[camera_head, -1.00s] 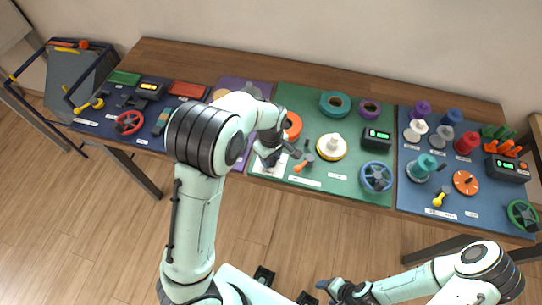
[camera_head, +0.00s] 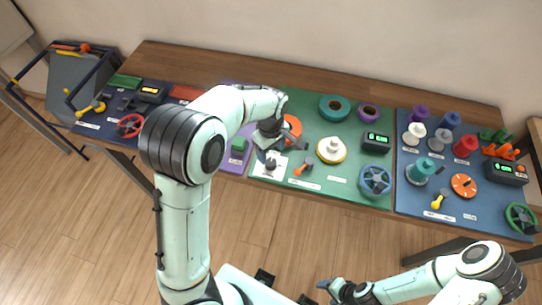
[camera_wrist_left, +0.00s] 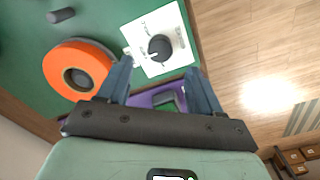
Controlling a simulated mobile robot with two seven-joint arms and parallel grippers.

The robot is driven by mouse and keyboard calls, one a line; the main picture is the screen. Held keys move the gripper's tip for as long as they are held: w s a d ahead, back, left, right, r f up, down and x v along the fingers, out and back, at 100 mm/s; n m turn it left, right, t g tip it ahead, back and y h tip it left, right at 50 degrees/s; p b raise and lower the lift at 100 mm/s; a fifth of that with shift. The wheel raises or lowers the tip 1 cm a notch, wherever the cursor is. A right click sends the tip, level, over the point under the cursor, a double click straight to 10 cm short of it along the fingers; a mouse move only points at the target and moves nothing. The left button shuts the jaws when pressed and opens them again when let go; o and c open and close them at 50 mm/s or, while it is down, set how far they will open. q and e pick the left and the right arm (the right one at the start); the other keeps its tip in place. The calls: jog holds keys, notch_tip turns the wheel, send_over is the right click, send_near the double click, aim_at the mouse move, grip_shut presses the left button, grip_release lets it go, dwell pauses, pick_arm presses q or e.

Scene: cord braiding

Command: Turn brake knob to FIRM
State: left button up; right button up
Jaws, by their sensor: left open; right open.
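The brake knob (camera_head: 270,164) appears to be the black round knob on a small white plate (camera_head: 261,171) at the front left of the green mat. In the left wrist view the knob (camera_wrist_left: 160,47) is in full sight. A white mark shows on the left side of the knob there; the plate's lettering is too small to read. My left gripper (camera_head: 275,140) is open and empty, behind the knob and apart from it. Its two fingers (camera_wrist_left: 157,77) show below the plate in the wrist view. My right gripper (camera_head: 338,292) is open, off the front of the table.
An orange ring (camera_head: 293,126) lies close beside my left gripper. An orange-handled lever (camera_head: 303,167) and a white-and-yellow spool (camera_head: 332,149) stand right of the plate. A purple mat (camera_head: 234,165) with a green block (camera_head: 239,146) lies to the left. Floor is clear in front.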

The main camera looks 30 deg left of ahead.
aim_at(271, 163)
pick_arm(q)
notch_tip(271, 163, up, 7)
jog(key=shift+p, duration=0.35)
pick_arm(e)
jog(key=shift+w+r, duration=0.45)
jog(key=shift+r, duration=0.15)
pick_arm(q)
jog(key=shift+f, duration=0.1)
